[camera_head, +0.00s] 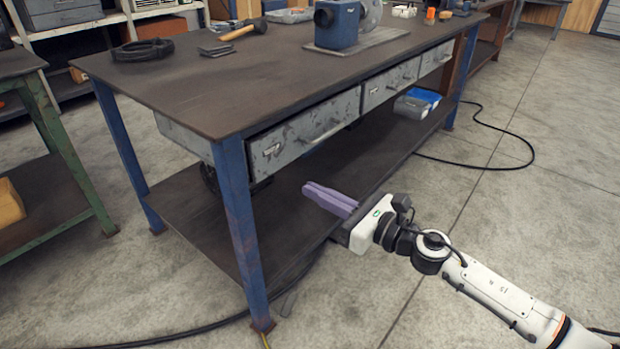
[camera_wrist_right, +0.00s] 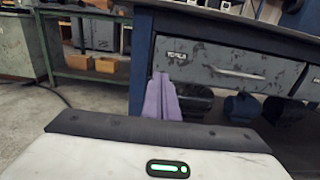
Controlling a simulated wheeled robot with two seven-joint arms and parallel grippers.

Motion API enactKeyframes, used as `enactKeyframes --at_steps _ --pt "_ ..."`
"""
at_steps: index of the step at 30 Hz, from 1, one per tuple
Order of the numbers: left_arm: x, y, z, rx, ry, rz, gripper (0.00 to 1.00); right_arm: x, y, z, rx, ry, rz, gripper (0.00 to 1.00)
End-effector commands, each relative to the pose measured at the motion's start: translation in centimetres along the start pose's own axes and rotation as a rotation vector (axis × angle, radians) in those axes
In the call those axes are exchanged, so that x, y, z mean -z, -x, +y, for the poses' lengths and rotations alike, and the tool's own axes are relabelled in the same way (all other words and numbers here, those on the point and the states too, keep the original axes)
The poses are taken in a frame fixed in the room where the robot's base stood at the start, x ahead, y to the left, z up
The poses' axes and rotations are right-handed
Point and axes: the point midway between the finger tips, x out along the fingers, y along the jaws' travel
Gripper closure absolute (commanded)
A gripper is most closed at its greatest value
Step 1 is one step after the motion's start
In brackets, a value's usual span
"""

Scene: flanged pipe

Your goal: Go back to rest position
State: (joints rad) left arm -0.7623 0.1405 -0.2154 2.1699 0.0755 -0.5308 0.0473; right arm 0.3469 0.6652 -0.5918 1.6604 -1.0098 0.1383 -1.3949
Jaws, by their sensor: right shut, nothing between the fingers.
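My right gripper (camera_head: 328,198) reaches in from the lower right in the head view. Its purple fingers are shut together with nothing between them. They point left, in front of the workbench and below its drawers, over the lower shelf's front edge as seen. The fingers also show in the right wrist view (camera_wrist_right: 161,98), upright in front of a grey drawer (camera_wrist_right: 240,65). I cannot tell whether they touch anything. My left gripper is in neither view. No flanged pipe can be made out for certain.
A blue-legged workbench (camera_head: 215,85) with several grey drawers (camera_head: 305,130) fills the middle. A hammer (camera_head: 243,30), a black cable coil (camera_head: 142,49) and a blue machine (camera_head: 337,25) lie on top. A green-legged table (camera_head: 48,120) stands left. Black cables (camera_head: 520,150) cross the floor.

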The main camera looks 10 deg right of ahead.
Motion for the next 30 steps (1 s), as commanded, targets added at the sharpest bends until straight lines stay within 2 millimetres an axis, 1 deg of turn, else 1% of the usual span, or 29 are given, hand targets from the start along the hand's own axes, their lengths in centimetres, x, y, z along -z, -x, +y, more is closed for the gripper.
enactKeyframes --at_steps 3,5,8,11,12,14,15,17,18,21,24,28,29,30 --pt "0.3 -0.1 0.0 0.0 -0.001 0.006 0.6 0.2 0.3 0.2 0.001 -0.018 0.0 1.0" --pt "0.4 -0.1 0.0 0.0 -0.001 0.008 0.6 0.6 0.4 0.7 0.008 -0.084 -0.005 1.0" --pt "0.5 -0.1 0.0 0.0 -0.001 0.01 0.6 2.1 1.3 2.3 0.041 -0.347 -0.023 1.0" --pt "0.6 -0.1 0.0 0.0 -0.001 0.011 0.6 4.7 3.2 4.5 0.118 -0.797 -0.05 1.0" --pt "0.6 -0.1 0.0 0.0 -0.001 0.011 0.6 6.0 4.3 5.3 0.163 -1.009 -0.065 1.0" --pt "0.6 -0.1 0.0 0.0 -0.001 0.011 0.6 8.1 6.1 6.4 0.241 -1.33 -0.091 1.0" --pt "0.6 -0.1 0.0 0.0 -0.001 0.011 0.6 9.6 7.5 7.2 0.299 -1.539 -0.112 1.0" --pt "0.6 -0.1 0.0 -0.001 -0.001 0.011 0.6 11.9 9.7 8.3 0.393 -1.831 -0.148 1.0" --pt "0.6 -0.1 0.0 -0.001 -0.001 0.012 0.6 13.2 11.1 9.1 0.456 -2.006 -0.176 1.0" --pt "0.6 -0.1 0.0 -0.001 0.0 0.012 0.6 16.1 14.3 11.1 0.603 -2.361 -0.249 1.0" --pt "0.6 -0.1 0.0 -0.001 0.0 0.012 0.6 18.2 17.1 13.0 0.74 -2.639 -0.331 1.0" --pt "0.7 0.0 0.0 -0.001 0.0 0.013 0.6 20.2 20.4 15.5 0.91 -2.928 -0.454 1.0" --pt "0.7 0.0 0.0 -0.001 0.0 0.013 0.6 20.5 21.1 16.1 -0.931 2.932 0.476 1.0" --pt "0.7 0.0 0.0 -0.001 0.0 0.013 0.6 21.0 22.1 16.9 -0.927 2.83 0.489 1.0"
